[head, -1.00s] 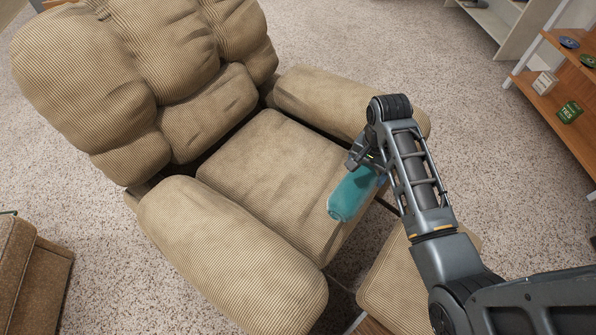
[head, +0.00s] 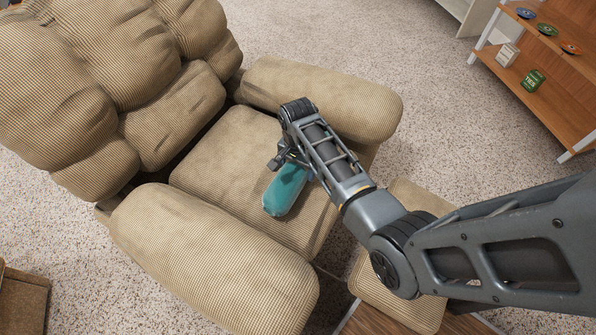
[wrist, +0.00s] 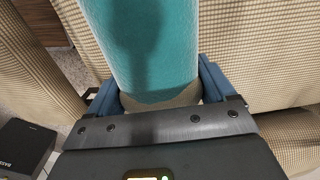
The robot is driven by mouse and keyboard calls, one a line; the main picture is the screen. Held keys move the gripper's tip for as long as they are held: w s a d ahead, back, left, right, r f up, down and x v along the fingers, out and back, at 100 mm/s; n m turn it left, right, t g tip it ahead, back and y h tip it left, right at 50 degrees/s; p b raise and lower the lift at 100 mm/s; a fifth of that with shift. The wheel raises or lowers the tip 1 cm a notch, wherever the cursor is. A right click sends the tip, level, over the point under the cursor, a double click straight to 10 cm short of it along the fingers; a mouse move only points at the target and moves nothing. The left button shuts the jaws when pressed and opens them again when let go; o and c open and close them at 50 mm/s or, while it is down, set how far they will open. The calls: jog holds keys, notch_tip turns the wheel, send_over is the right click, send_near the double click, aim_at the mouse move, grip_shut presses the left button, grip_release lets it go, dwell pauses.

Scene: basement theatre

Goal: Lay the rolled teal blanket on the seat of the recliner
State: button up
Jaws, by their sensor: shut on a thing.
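The rolled teal blanket (head: 284,191) is a cylinder held at the end of my arm, over the front part of the recliner's seat (head: 222,168). My gripper (head: 290,160) is shut on the blanket, and the arm partly hides it in the head view. In the wrist view the blanket (wrist: 143,45) fills the top middle between the two blue fingers of my gripper (wrist: 160,92). The recliner is tan and ribbed, with its back (head: 90,80) at the upper left. I cannot tell whether the blanket touches the seat.
The recliner's armrests (head: 215,260) and (head: 320,95) flank the seat. Its footrest (head: 390,290) is at the front, under my arm. A wooden shelf (head: 570,70) with small boxes and discs stands at the upper right. In the wrist view, a black box (wrist: 25,145) is at the lower left.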

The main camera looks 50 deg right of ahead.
jog(key=shift+f, duration=1.2)
jog(key=shift+f, duration=0.15)
jog(key=o, duration=1.1)
notch_tip(320, 180, up, 12)
jog(key=shift+r+p, duration=0.15)
jog(key=shift+p, duration=0.85)
